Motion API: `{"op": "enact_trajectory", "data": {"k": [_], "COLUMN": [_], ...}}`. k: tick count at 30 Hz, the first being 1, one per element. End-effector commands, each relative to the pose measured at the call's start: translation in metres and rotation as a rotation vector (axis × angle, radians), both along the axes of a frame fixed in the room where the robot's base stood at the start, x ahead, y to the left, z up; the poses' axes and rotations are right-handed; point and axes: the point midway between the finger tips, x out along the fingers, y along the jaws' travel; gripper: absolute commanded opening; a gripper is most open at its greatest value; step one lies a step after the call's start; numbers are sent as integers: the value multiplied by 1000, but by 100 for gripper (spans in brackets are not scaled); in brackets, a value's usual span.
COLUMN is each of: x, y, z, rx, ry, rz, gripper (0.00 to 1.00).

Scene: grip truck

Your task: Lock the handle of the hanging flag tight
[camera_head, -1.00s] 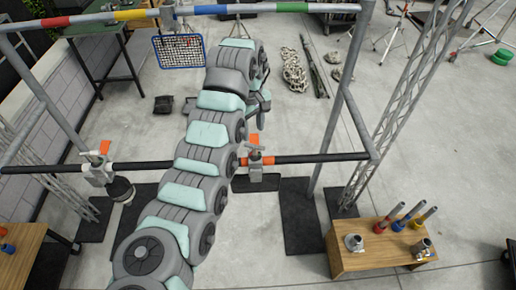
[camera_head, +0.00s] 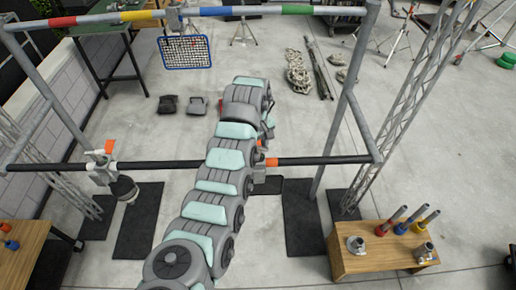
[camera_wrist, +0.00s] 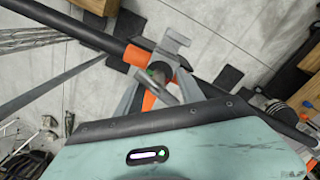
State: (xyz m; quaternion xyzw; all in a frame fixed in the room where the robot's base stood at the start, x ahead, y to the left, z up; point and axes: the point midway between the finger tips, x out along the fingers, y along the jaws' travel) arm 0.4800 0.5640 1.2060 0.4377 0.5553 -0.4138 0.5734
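The hanging flag (camera_head: 186,52), a blue-framed mesh panel, hangs below the striped top bar from a clamp (camera_head: 175,18). My gripper (camera_head: 268,130) is mostly hidden behind my arm in the head view, close to the orange-marked part of the black crossbar. In the wrist view, a grey metal clamp (camera_wrist: 165,72) with a handle (camera_wrist: 163,84) sits on the black bar beside an orange band, just beyond my mint wrist body. The fingertips cannot be made out clearly, so neither opening nor contact can be told.
The black crossbar (camera_head: 325,160) spans the frame, with another clamp (camera_head: 103,170) on its left, carrying an orange handle. A wooden table (camera_head: 350,260) holding coloured tubes stands at lower right. Truss posts flank the frame. Floor beyond the crossbar is largely open.

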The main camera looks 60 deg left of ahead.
Motion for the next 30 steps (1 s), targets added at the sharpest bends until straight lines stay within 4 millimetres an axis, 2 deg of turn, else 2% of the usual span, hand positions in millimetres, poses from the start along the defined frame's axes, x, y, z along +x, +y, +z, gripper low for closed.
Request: {"op": "enact_trajectory", "data": {"k": [2, 16, 30], "x": [0, 0, 1], "y": [0, 0, 0], "z": [0, 1, 0], "rx": [0, 1, 2], "ry": [0, -1, -1], "rz": [0, 0, -16], "gripper": [39, 0, 0]}}
